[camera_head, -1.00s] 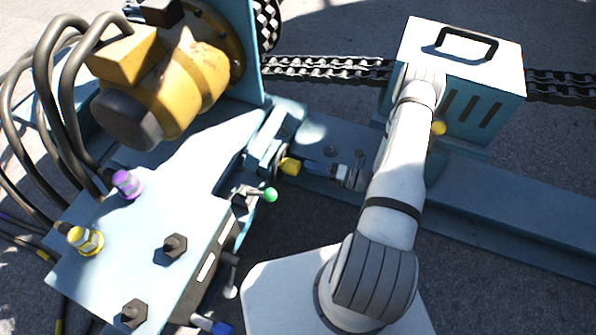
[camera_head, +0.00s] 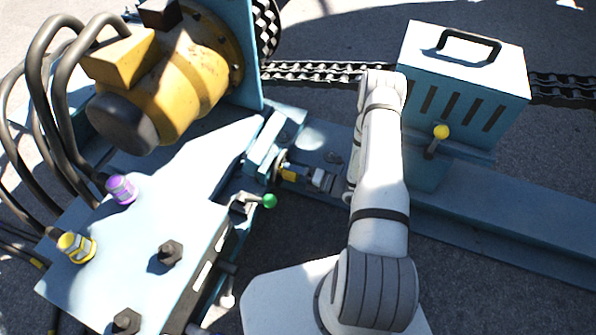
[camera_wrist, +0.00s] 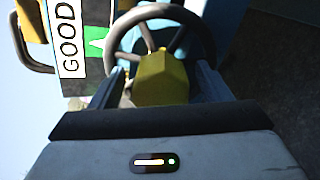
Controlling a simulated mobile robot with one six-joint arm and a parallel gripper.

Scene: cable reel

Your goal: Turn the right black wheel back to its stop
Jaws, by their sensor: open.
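A black spoked wheel (camera_wrist: 113,38) fills the upper middle of the wrist view, with a yellow faceted piece (camera_wrist: 163,82) in front of its centre. In the head view the wheel (camera_head: 277,167) is seen nearly edge-on beside the blue frame. My gripper (camera_wrist: 160,72) is open, with a finger on each side of the yellow piece. In the head view my gripper (camera_head: 299,176) points left at the wheel, and the yellow piece is partly covered by it. Whether the fingers touch the piece cannot be told.
A green-knobbed lever (camera_head: 269,201) stands just below the wheel. A yellow-knobbed lever (camera_head: 441,132) is on the blue box (camera_head: 466,80) to the right. A yellow motor (camera_head: 180,90) and black hoses are at left. A "GOOD" sign (camera_wrist: 70,38) shows left of the wheel.

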